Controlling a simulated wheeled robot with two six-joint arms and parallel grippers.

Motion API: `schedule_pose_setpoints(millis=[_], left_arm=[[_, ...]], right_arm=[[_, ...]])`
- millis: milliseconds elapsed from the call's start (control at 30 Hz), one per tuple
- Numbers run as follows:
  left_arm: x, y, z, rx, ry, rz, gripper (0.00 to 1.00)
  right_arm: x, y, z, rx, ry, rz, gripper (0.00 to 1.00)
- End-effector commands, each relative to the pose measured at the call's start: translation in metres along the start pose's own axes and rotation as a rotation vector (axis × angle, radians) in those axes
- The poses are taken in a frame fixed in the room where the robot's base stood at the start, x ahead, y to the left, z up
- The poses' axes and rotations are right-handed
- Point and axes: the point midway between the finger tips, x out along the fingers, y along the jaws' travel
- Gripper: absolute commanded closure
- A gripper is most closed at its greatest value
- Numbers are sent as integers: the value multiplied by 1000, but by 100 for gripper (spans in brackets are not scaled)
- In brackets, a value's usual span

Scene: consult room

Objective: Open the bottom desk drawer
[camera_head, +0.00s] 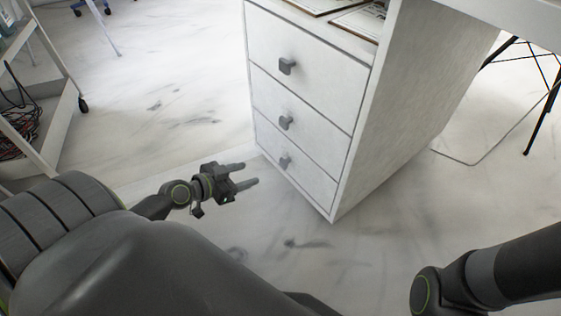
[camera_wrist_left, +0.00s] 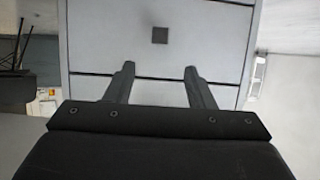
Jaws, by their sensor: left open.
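The white desk pedestal (camera_head: 368,125) has three drawers, each with a small grey square knob, and all look shut. The bottom drawer (camera_head: 312,186) is just above the floor, and its knob (camera_head: 285,161) is in plain view. My left gripper (camera_head: 251,173) is open and empty, left of the bottom drawer, its fingers pointing toward the drawer fronts without touching them. In the left wrist view, the open fingers (camera_wrist_left: 159,68) face a drawer front with one dark knob (camera_wrist_left: 160,35) beyond the tips. I cannot tell which drawer that is. My right gripper is out of view.
A white shelf cart (camera_head: 52,110) with cables stands at the left. Papers or frames (camera_head: 350,12) lie on the pedestal top. A thin black metal frame (camera_head: 541,125) stands at the right. The marble-patterned floor (camera_head: 165,100) between cart and pedestal is clear.

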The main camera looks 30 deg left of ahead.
Motion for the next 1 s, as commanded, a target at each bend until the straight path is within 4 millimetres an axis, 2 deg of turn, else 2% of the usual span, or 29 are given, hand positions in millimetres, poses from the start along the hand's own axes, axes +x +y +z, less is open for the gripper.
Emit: schedule_pose_setpoints(millis=[33,400,600,800,1000], left_arm=[[12,0,0,-1,5,0,51],[90,0,1,-2,4,0,51],[122,0,2,-1,3,0,51],[136,0,0,0,2,0,51],[137,0,-1,-1,1,0,51]], right_arm=[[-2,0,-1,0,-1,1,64],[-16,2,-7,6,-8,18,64],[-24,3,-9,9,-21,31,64],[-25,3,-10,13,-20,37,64],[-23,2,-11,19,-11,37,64]])
